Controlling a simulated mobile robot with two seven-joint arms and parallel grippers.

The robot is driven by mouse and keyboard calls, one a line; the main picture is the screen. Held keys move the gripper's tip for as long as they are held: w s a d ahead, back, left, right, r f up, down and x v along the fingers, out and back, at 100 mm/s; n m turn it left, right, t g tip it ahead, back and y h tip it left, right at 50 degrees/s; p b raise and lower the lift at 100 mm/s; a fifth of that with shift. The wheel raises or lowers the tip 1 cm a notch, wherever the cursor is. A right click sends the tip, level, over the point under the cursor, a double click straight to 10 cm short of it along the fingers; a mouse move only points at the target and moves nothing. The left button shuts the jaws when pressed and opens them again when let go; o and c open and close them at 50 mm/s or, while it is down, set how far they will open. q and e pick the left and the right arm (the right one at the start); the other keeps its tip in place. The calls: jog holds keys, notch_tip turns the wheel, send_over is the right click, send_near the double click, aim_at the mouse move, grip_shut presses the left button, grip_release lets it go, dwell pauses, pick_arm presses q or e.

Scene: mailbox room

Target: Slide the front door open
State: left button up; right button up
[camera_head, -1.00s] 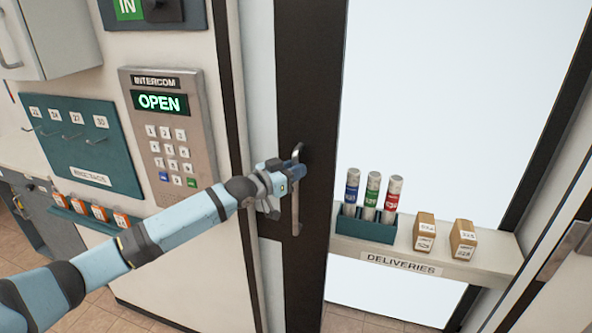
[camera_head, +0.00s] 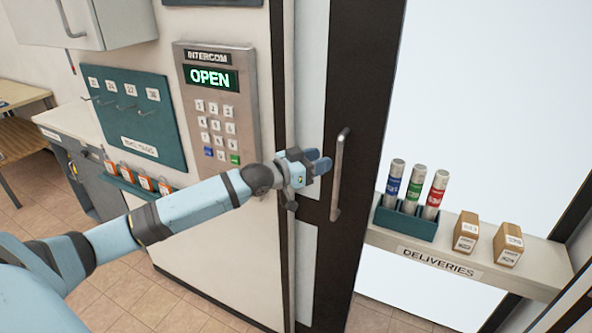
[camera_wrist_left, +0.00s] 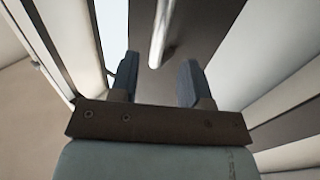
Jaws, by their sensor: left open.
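The front door is a dark-framed sliding door (camera_head: 352,90) with a pale glass pane. Its vertical metal handle (camera_head: 338,175) is on the dark stile. My left gripper (camera_head: 318,163) is open and just left of the handle in the head view, apart from it. In the left wrist view, the gripper (camera_wrist_left: 155,82) has its two fingers spread, and the handle bar (camera_wrist_left: 159,32) stands beyond the tips, roughly between them. My right gripper is not in view.
An intercom panel (camera_head: 218,105) reading OPEN is on the wall left of the door. A deliveries shelf (camera_head: 470,250) with a teal tube holder (camera_head: 405,222) and two small boxes (camera_head: 487,241) is at the right. A teal key board (camera_head: 138,118) hangs at the left.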

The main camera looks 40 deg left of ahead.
pick_arm(q)
jog(key=b+v, duration=0.1)
jog(key=v, duration=0.6)
dwell(0.5)
jog(key=s+d+f+n+g+y+p, duration=0.1)
jog(key=s+d+f, duration=0.4)
jog(key=f, duration=0.5)
jog(key=s+d+f+g+y+p, duration=0.1)
jog(key=s+d+f, duration=0.35)
jog(key=f, duration=0.45)
jog(key=s+d+f+g+y, duration=0.1)
jog(key=s+d+f, duration=0.4)
jog(key=s, duration=0.3)
jog(key=s+d+f+g+y+p, duration=0.1)
jog(key=s+d+f+g, duration=0.1)
jog(key=s+d+f, duration=0.4)
jog(key=s+f, duration=0.1)
jog(key=s, duration=0.1)
jog(key=shift+s+n, duration=0.4)
